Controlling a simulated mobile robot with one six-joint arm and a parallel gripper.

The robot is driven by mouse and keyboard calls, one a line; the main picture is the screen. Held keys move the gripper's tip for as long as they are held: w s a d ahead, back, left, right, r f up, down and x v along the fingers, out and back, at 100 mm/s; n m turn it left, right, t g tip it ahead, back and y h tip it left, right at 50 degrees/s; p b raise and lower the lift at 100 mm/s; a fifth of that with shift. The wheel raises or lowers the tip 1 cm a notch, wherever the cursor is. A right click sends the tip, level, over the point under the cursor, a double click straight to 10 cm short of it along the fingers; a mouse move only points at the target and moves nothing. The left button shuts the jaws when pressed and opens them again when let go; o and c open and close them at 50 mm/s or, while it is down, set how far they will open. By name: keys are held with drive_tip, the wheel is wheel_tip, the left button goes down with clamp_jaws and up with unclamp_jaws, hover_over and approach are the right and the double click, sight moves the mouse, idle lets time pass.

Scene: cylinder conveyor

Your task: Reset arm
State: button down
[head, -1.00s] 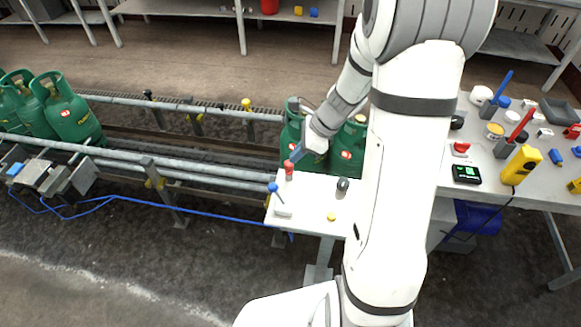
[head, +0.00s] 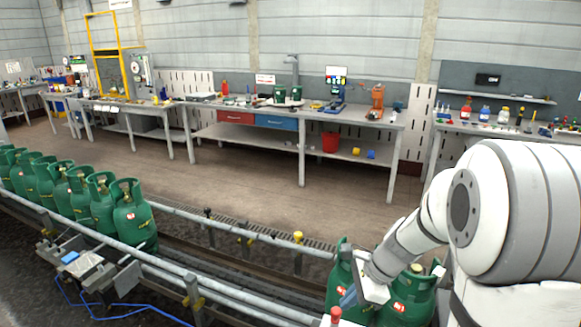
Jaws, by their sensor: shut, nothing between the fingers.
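My gripper (head: 348,298) is at the lower right of the head view, with its bluish fingers shut and empty. It is in front of a green gas cylinder (head: 340,272) on the conveyor, and its fingertips are close to a red knob (head: 336,313) at the bottom edge. I cannot tell whether they touch the knob. My white arm reaches in from the right and partly hides a second green cylinder (head: 408,303).
A row of several green cylinders (head: 132,218) stands on the conveyor at the left, behind its rail (head: 190,276). Workbenches (head: 300,118) with tools line the back wall. The brown floor (head: 240,195) between is clear.

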drive_tip(key=s+r+n+t+h+b, duration=0.1)
drive_tip(key=s+r+n+t+h, duration=0.1)
drive_tip(key=s+r+n+h, duration=0.3)
drive_tip(key=shift+s+r+n, duration=2.15)
drive_tip(key=shift+s+n, duration=3.35)
drive_tip(key=shift+n, duration=1.2)
